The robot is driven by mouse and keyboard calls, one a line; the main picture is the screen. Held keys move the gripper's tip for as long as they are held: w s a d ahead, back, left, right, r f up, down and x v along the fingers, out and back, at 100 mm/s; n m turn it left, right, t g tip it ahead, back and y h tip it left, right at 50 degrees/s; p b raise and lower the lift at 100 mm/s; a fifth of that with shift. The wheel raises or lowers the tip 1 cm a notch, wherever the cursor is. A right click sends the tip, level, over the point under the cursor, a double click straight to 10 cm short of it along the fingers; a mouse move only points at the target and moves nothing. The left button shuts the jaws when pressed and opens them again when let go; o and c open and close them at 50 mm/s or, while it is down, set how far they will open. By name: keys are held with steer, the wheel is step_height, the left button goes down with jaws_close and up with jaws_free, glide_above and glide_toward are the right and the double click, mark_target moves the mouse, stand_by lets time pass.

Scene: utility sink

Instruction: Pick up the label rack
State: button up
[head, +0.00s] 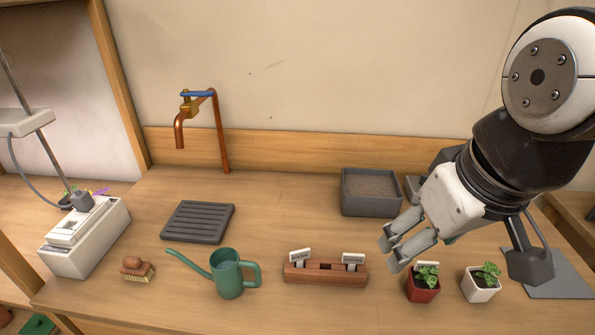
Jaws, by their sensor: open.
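The label rack (325,273) is a low reddish-brown wooden block near the front middle of the counter. Two small white labels with dark print stand in it, one toward each end. My gripper (391,255) hangs above the counter to the right of the rack and a little farther back. Its fingers point down and left. It is open and holds nothing, and it appears apart from the rack. The rack is not covered by my arm in the head view.
A green watering can (229,275) stands left of the rack, a red potted plant (422,288) to its right, then a white potted plant (481,285). A grey soil tray (371,206), slatted grey mat (198,222), brush (137,269) and copper tap (220,130) are around. Counter behind the rack is clear.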

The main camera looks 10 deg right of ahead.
steer(key=w+a+f+n+g, duration=0.2)
steer(key=w+a+f+n, duration=0.15)
steer(key=w+n, duration=0.4)
steer(key=n+g, duration=0.2)
steer(key=n, duration=0.4)
glide_above(326, 266)
steer(key=s, duration=0.1)
step_height(326, 266, down, 10)
step_height(326, 266, down, 13)
steer(key=shift+w+a+f, duration=0.1)
steer(key=shift+a+f, duration=0.05)
steer(key=c, duration=1.5)
